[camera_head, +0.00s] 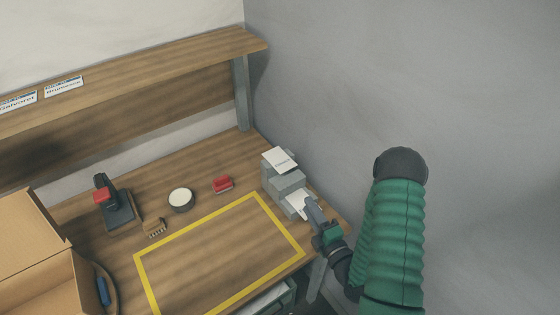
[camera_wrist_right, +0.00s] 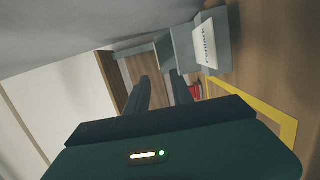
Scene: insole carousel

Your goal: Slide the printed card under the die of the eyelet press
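A grey stepped machine (camera_head: 288,181) stands at the right end of the bench. A white card with print (camera_head: 280,159) leans on its top, and a plain-looking white sheet (camera_head: 298,204) lies at its lower front. In the right wrist view, a white card with print (camera_wrist_right: 204,45) shows against the grey machine (camera_wrist_right: 182,50); I cannot tell which sheet this is. My right gripper (camera_head: 314,213) is right by the lower sheet; its fingers (camera_wrist_right: 163,88) look apart with nothing between them. A black press-like device with a red top (camera_head: 118,208) stands at the left. My left gripper is out of view.
A yellow outline (camera_head: 205,243) marks a clear area of bench. A round pale-topped pot (camera_head: 181,199), a red block (camera_head: 222,184) and a small brown brush-like thing (camera_head: 154,227) lie behind it. An open cardboard box (camera_head: 35,265) is at the left. A shelf (camera_head: 150,75) overhangs the back.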

